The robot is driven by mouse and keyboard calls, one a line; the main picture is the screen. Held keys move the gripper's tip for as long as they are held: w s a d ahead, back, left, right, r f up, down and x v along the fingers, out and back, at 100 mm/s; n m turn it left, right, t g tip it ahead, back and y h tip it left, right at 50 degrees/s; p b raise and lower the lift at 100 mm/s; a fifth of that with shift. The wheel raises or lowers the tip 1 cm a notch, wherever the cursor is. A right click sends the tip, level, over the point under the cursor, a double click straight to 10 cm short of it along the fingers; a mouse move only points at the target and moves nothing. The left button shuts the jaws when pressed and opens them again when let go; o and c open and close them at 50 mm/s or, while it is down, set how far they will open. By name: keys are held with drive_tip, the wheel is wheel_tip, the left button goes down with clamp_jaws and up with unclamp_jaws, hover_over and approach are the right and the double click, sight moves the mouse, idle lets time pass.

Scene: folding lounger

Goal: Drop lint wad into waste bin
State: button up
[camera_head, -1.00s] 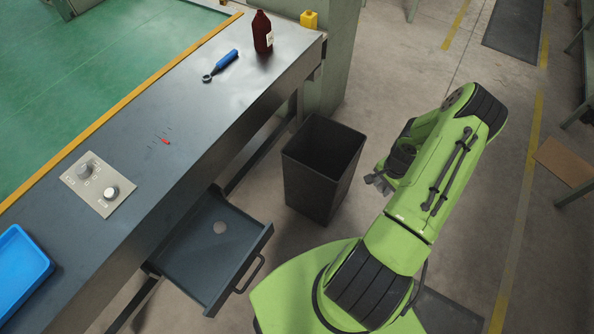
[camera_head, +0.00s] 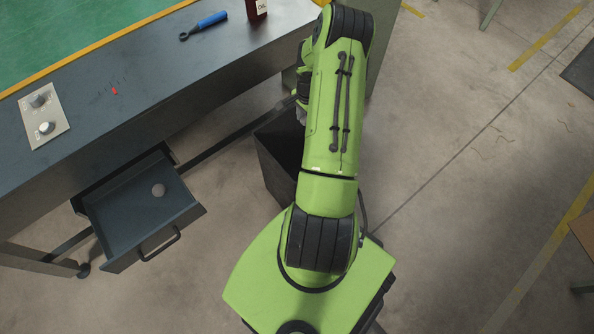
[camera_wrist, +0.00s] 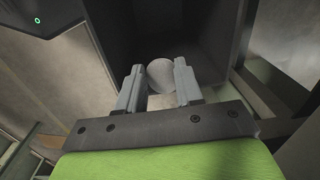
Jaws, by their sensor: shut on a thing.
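A grey, rounded lint wad (camera_wrist: 160,75) sits between the two fingers of my gripper (camera_wrist: 159,82) in the wrist view, and the gripper is shut on it. Behind it in that view is the dark inside of the waste bin (camera_wrist: 205,25). In the head view the black waste bin (camera_head: 274,178) stands on the floor beside the bench, partly hidden by my arm. My gripper (camera_head: 299,113) shows only in part there, near the bin's far side. The held wad cannot be made out in the head view.
A blue-handled tool (camera_head: 205,24) and a dark red bottle (camera_head: 257,8) are on the bench.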

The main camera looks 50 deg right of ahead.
drive_tip(key=shift+w+f, duration=0.15)
wheel_tip(320, 180, down, 6)
drive_tip(key=b, duration=0.4)
drive_tip(key=o, duration=1.1)
drive_tip(key=shift+c, duration=0.2)
drive_tip(key=shift+r, duration=0.2)
wheel_tip(320, 180, up, 16)
drive_tip(key=p, duration=0.5)
drive_tip(key=shift+s+f, duration=0.15)
drive_tip(key=shift+s, duration=0.3)
drive_tip(key=shift+a, duration=0.1)
